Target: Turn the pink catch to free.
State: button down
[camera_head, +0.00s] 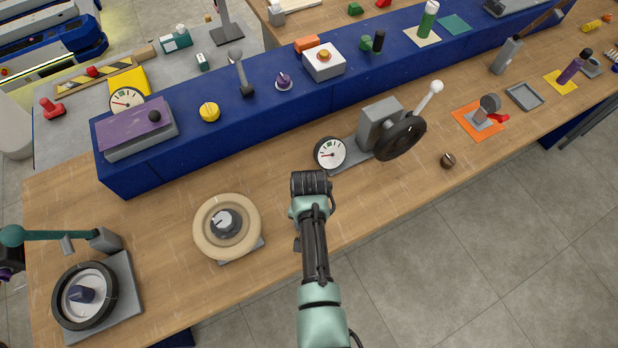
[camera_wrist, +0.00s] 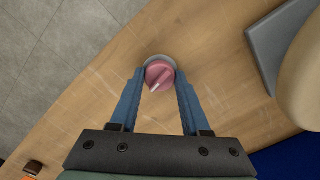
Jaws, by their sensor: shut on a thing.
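The pink catch (camera_wrist: 158,73) is a small round knob with a raised grip and a pale line on it, on a grey round base on the wooden bench. In the wrist view my gripper (camera_wrist: 160,80) has one blue finger on each side of the catch, shut on it. The pale line runs slantwise toward the lower left. In the head view my gripper (camera_head: 311,184) is low over the bench, and the arm hides the catch. Any marks for its positions cannot be made out.
A cream handwheel (camera_head: 204,243) on a grey plate stands left of my gripper. A white gauge (camera_head: 330,153) and a black handwheel (camera_head: 399,139) stand just beyond it to the right. A raised blue shelf (camera_head: 175,175) runs behind. Bare bench (camera_head: 390,195) lies to the right.

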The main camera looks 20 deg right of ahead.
jog(key=shift+m, duration=1.2)
jog(key=shift+c, duration=1.9)
grip_release()
jog(key=shift+r, duration=0.15)
notch_tip(320, 180, up, 13)
jog(key=shift+b, duration=0.4)
